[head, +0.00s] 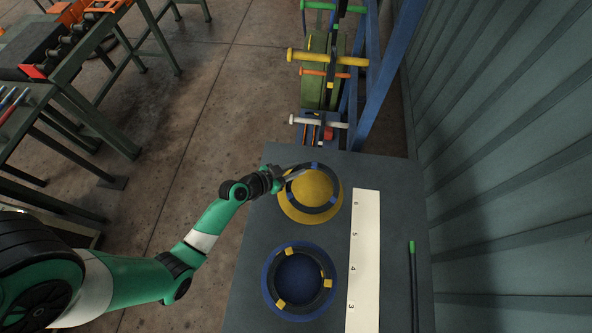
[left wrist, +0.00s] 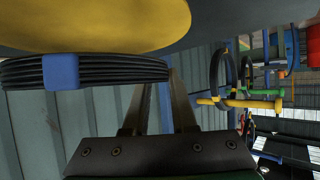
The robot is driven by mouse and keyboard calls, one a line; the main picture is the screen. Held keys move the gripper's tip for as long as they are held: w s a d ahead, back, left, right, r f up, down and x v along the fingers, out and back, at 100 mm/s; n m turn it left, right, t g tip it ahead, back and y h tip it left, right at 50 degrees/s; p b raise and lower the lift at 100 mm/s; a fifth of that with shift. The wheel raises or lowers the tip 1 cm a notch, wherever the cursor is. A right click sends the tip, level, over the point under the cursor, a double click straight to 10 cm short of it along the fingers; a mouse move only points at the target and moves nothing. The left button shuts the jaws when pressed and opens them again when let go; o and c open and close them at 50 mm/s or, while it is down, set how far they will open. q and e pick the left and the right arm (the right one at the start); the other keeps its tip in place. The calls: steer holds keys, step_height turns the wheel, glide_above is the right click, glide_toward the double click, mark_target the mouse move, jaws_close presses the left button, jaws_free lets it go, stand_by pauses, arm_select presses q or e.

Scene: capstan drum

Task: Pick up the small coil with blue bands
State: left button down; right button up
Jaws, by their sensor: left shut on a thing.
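The small coil with blue bands (head: 337,187) is a dark ring around the raised middle of a yellow round stand (head: 291,211) on the grey table. In the left wrist view the coil (left wrist: 110,71) shows as stacked black strands with one blue band (left wrist: 61,71), close against the yellow stand (left wrist: 95,22). My left gripper (head: 289,173) is at the coil's upper left side. Its fingers (left wrist: 165,98) are shut on the coil's edge. I cannot tell whether the coil is clear of the stand. My right gripper is not in view.
A second dark coil with yellow bands (head: 313,257) sits on a blue round stand (head: 268,296) nearer on the table. A white numbered strip (head: 364,262) and a dark rod with a green end (head: 413,290) lie to the right. A rack with coloured pegs (head: 328,57) stands beyond the table.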

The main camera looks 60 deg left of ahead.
arm_select(q)
steer(key=s+d+r+p, duration=0.3)
steer(key=d+r+p, duration=0.2)
steer(key=d+r, duration=0.4)
steer(key=d, duration=0.4)
steer(key=shift+s+d+r, duration=0.2)
steer(key=shift+r, duration=0.05)
